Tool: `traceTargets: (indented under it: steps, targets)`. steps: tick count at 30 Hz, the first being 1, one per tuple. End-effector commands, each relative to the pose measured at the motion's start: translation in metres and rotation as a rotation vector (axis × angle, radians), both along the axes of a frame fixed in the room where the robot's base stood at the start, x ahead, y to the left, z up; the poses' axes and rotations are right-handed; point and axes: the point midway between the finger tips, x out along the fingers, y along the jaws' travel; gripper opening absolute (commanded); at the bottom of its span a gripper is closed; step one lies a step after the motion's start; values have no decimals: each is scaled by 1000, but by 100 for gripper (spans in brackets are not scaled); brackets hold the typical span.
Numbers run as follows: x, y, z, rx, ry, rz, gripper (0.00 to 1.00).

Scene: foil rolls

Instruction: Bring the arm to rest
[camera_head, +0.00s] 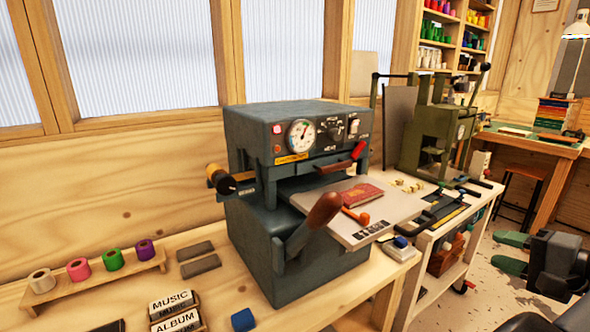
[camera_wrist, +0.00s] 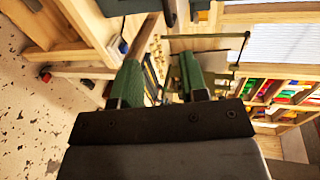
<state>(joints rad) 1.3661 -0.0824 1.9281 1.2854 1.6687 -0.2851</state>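My gripper (camera_head: 494,250) is at the right edge of the head view, over the floor to the right of the bench. Its two green fingers stand apart with nothing between them. In the wrist view my gripper (camera_wrist: 159,66) also shows an empty gap between the green fingers. Several foil rolls, white (camera_head: 42,281), pink (camera_head: 78,269), green (camera_head: 113,259) and purple (camera_head: 146,249), stand on a wooden rack at the front left of the bench, far from my gripper. A gold roll (camera_head: 221,181) sits on the left side of the grey press (camera_head: 298,150).
A red book (camera_head: 361,195) lies on the press's plate (camera_head: 345,235), beside an orange-handled tool. A green machine (camera_head: 440,140) stands behind on the bench. Boxes marked MUSIC (camera_head: 172,302) and ALBUM (camera_head: 178,324) are at the front.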

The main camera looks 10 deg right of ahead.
Motion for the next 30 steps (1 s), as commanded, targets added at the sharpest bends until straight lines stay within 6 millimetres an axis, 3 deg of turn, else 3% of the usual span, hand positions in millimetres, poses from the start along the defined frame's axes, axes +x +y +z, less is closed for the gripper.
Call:
traceTargets:
  steps: [6, 10, 14, 21, 27, 30]
  targets:
    - [-12, -4, -67, -3, 319, -108, 40]
    - [-9, 25, -98, -101, 546, -71, 40]
    - [-4, 63, -114, -286, 724, 33, 40]
    - [6, 138, -109, -782, 835, 323, 40]
    - [12, 201, -87, -1127, 720, 582, 40]
    - [11, 229, -77, -1211, 651, 683, 40]
